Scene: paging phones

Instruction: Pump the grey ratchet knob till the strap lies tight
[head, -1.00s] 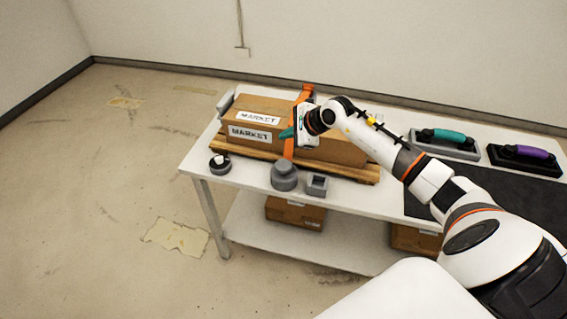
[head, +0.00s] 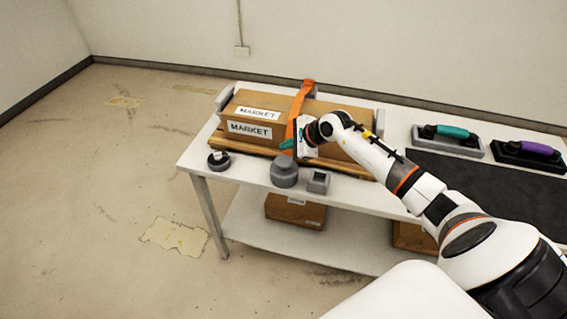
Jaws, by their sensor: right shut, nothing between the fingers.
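The grey ratchet knob (head: 285,170) is a round stepped piece at the table's front edge, before the box. The orange strap (head: 301,98) runs over the brown box (head: 262,108) labelled MARKET and down its front. Its upper end stands out above the box's back edge; whether it lies tight is hard to tell. My right gripper (head: 288,144) has teal fingertips and is shut and empty. It points left, just above and behind the knob, in front of the strap, hiding part of it. I cannot tell whether it touches the knob. My left gripper is out of view.
The box sits on a wooden pallet (head: 240,146) on a white table (head: 200,158). A round dark grey piece (head: 218,161) and a grey square holder (head: 318,181) flank the knob.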

